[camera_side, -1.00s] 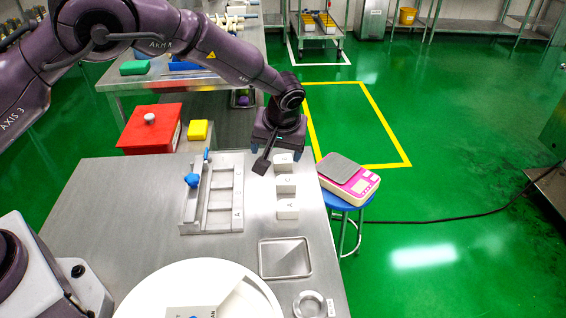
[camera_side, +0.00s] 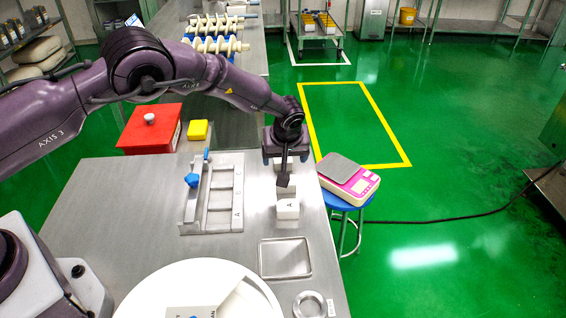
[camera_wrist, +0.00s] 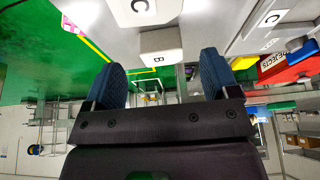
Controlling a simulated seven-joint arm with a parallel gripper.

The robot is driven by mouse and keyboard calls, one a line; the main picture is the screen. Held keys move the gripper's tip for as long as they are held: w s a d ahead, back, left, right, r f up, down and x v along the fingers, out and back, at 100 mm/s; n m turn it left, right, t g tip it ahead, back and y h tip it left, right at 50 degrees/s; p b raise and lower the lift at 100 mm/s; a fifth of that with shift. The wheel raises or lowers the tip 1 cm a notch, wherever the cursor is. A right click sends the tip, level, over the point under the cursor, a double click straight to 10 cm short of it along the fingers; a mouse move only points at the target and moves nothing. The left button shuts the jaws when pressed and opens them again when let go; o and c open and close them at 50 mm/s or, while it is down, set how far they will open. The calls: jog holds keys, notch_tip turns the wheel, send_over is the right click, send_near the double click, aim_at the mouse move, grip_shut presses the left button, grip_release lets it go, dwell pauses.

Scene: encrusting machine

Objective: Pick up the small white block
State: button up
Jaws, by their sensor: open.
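Several small white lettered blocks stand in a row on the steel table. In the side view, block A (camera_side: 288,212) is nearest, and my gripper (camera_side: 286,166) is over the far end of the row, partly hiding the blocks there. In the wrist view, my gripper (camera_wrist: 160,80) is open, with two dark blue fingers apart. A white block marked B (camera_wrist: 160,46) shows ahead between the fingers, with no visible contact. A larger-looking white block marked C (camera_wrist: 143,10) is at the top edge.
A grey slotted fixture (camera_side: 222,206) with a blue knob lies left of the blocks. A square metal tray (camera_side: 284,258) is in front of them. A pink scale (camera_side: 346,175) sits on a blue stool at right. A red box (camera_side: 150,130) stands behind left.

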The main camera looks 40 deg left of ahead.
jog(key=x, duration=0.3)
jog(key=shift+w+a+f, duration=0.15)
jog(key=shift+f, duration=0.1)
jog(key=c, duration=1)
jog(key=shift+r, duration=0.15)
